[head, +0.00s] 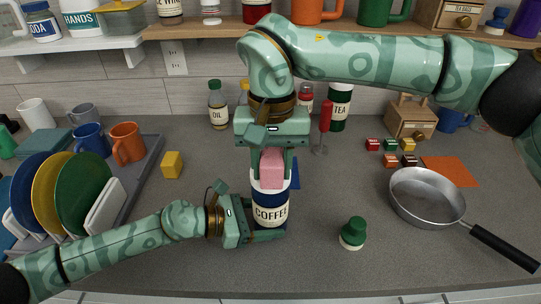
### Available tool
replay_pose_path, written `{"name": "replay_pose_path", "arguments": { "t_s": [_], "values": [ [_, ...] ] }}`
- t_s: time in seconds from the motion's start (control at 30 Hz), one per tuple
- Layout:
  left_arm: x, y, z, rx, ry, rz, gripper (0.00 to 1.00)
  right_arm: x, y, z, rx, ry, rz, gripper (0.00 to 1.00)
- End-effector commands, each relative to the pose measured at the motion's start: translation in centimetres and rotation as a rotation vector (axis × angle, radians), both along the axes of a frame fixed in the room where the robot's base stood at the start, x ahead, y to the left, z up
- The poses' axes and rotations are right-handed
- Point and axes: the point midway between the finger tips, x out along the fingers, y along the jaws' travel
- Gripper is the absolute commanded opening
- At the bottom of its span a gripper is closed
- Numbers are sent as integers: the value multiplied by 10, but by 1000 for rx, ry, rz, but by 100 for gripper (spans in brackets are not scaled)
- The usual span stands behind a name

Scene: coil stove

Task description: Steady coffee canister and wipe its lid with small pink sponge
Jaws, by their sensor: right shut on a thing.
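The coffee canister (269,214), white with a dark blue band and a COFFEE label, stands upright on the grey counter in the middle of the head view. The small pink sponge (272,172) is at the canister's top, hiding much of its lid. My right gripper (271,178) points down from above and is shut on the sponge. My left gripper (277,233) comes in from the left at the canister's lower part, with a finger in front of its base. Its far finger is hidden, so I cannot tell how tightly it closes.
A dish rack (128,178) with plates and mugs stands left. A yellow block (172,165) is near it. A frying pan (428,197) lies right, and a green-topped shaker (353,234) stands right of the canister. Oil (218,106) and tea (340,108) containers stand behind.

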Motion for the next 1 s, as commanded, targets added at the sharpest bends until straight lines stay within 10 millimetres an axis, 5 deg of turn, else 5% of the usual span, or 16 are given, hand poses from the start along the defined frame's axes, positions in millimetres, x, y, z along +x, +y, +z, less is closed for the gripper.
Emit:
{"name": "replay_pose_path", "arguments": {
  "t_s": [0.1, 0.63, 1.0],
  "values": [
    [0, 0, 0, 0, 0, 1, 44, 1, 1, 24, 2, -6, -1, 14],
    [0, 0, 0, 1, 0, 0, 44, 1, 1, 70, 2, -5, 0, 14],
    [0, 0, 0, 1, 1, -1, 44, 1, 1, 81, 3, -3, -1, 14]
  ]
}}
